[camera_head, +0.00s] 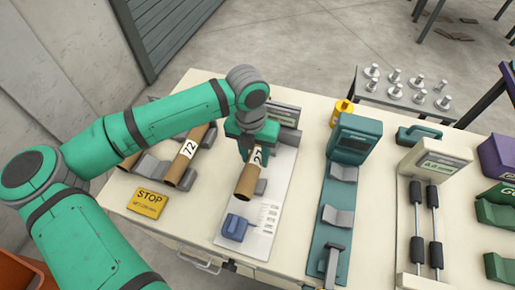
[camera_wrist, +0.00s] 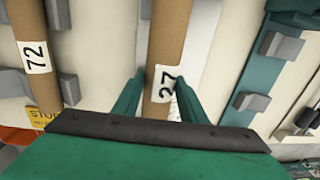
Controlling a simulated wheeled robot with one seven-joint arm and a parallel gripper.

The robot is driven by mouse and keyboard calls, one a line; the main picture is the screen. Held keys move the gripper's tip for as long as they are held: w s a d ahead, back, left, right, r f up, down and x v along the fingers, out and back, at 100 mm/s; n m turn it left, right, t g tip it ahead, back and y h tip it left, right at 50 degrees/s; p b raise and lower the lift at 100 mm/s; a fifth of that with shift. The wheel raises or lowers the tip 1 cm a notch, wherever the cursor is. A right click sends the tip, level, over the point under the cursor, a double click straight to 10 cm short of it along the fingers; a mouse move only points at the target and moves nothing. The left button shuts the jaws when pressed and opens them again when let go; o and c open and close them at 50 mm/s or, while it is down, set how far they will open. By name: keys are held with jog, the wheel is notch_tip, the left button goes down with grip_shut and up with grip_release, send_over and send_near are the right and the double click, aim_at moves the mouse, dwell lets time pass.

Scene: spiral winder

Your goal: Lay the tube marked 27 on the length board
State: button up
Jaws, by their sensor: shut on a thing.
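The tube marked 27 (camera_head: 247,183) is a brown cardboard tube with a white label. My gripper (camera_head: 252,148) is shut on it. In the wrist view the tube (camera_wrist: 164,60) runs between the two green fingers of my gripper (camera_wrist: 155,100), with the 27 label beside the right finger. The length board (camera_head: 230,232) is a white printed board with grey supports and a blue block (camera_head: 235,227) near its front end. The tube is over this board, in line with it; I cannot tell whether it touches the supports. My arm hides the tube's far end.
A tube marked 72 (camera_head: 184,165) lies on grey cradles to the left, with another tube (camera_head: 130,162) beyond it. A yellow STOP sign (camera_head: 149,201) is in front. A teal device (camera_head: 339,195) with cradles stands to the right, then a white device with black rollers (camera_head: 436,222).

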aim_at(256, 163)
notch_tip(256, 163, down, 4)
jog(key=shift+r, duration=0.25)
jog(key=shift+f, duration=0.85)
jog(key=o, duration=1.3)
jog(key=shift+w, duration=0.1)
jog(key=shift+c, duration=0.2)
jog(key=shift+d+r, duration=0.1)
jog(key=shift+r, duration=0.4)
jog(key=r, duration=0.9)
jog(key=shift+a+r, duration=0.4)
